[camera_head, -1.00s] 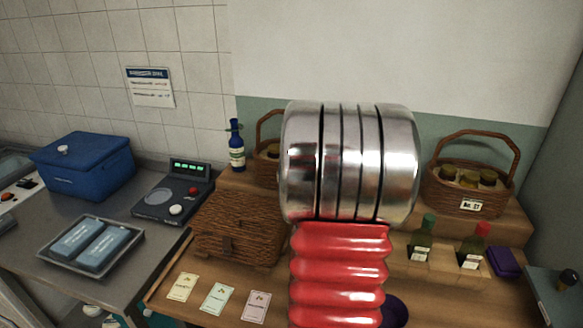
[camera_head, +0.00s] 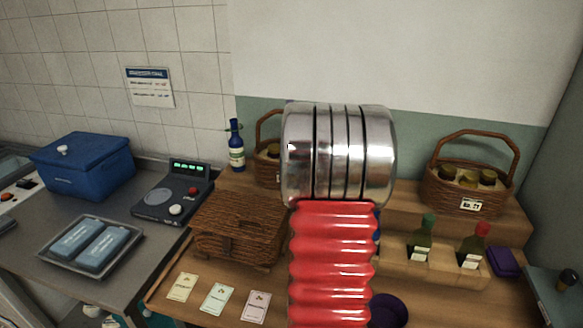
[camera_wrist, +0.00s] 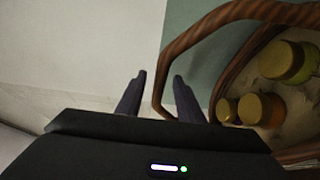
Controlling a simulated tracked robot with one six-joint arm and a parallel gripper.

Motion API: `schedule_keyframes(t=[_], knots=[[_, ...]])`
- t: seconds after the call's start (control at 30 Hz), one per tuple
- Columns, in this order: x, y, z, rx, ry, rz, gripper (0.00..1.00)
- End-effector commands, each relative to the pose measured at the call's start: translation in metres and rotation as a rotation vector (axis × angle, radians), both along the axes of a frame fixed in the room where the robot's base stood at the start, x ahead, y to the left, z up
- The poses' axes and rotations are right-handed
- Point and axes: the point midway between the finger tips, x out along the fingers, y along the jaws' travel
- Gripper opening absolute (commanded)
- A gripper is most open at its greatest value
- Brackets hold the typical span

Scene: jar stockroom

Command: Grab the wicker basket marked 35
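Two wicker baskets with arched handles stand on the raised shelf in the head view. The left basket (camera_head: 267,172) is partly hidden behind my arm, and no tag shows on it. The right basket (camera_head: 452,190) holds several jars and carries a white tag whose number I cannot read surely. In the wrist view, my gripper (camera_wrist: 159,83) is open and empty, its two dark fingers apart. A wicker basket's handle (camera_wrist: 190,40) passes close by the fingertips, with yellow-lidded jars in the basket at right. I cannot tell which basket this is. My gripper is hidden in the head view.
A closed wicker hamper (camera_head: 238,228) sits on the lower wooden table. A blue bottle (camera_head: 236,150) stands left of the left basket. A wooden holder (camera_head: 440,262) with two bottles and a purple bowl (camera_head: 388,312) are at right. Three cards lie in front.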

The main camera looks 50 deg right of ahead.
Motion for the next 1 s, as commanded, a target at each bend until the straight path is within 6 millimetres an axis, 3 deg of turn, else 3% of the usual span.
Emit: schedule_keyframes(t=[0.2, 0.67, 1.0], knots=[[0.0, 0.0002, 0.0, 0.0, 0.0, 0.0, 0.33], [0.0, 0.0004, -0.0005, 0.001, 0.001, 0.0, 0.0], [0.0001, 0.0004, -0.0017, 0.003, 0.002, 0.0, 0.0]])
